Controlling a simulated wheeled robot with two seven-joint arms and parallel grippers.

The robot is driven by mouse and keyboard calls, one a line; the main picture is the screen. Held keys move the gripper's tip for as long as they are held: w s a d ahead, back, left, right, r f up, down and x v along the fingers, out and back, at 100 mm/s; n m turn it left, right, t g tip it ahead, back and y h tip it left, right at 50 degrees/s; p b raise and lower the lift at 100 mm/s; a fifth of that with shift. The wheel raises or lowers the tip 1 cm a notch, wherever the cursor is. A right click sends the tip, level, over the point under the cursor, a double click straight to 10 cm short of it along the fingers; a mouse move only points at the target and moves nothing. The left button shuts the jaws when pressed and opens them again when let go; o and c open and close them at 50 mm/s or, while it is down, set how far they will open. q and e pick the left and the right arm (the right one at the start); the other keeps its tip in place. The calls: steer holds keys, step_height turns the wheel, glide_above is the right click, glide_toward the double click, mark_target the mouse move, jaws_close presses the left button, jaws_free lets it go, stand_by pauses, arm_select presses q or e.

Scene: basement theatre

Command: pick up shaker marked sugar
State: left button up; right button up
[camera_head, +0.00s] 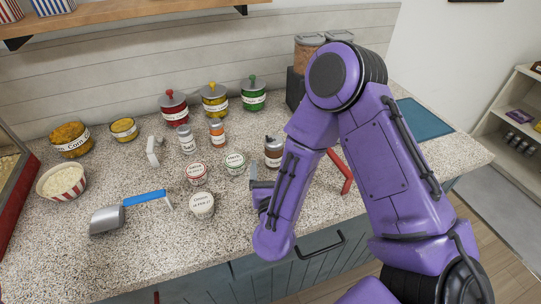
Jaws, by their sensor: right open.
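Several small shakers stand upright on the speckled counter (330,222). One has pale contents and a grey lid (187,140), one is orange (217,133), and a dark brown one with a grey lid (273,153) stands farther right. Their labels are too small to read, so I cannot tell which is marked sugar. My right gripper (259,188) is open, low over the counter in front of the brown shaker, and partly hidden by my purple right arm. It holds nothing that I can see. My left gripper is not in view.
Round labelled tubs (202,204) stand left of my right gripper. A metal scoop with a blue handle (143,198) lies front left. Lidded jars (214,101) line the back, and a striped popcorn bowl (62,181) stands left. A red handle (341,172) lies beside my arm.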

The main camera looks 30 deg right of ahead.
mark_target(275, 153)
steer(key=w+d+p, duration=0.2)
steer(key=w+d+r+p, duration=0.1)
steer(key=w+d+p, duration=0.1)
steer(key=w, duration=0.1)
steer(key=shift+w+d+r, duration=0.1)
steer(key=shift+d+r, duration=0.1)
steer(key=shift+d, duration=0.05)
steer(key=shift+w+d+f+p, duration=0.2)
steer(key=shift+w+d, duration=0.1)
steer(key=shift+w, duration=0.25)
steer(key=shift+w+d+f+p, duration=0.15)
steer(key=shift+w+d, duration=0.15)
steer(key=shift+w, duration=0.2)
steer(key=shift+w+d+f, duration=0.1)
steer(key=shift+w, duration=0.05)
steer(key=c, duration=1.1)
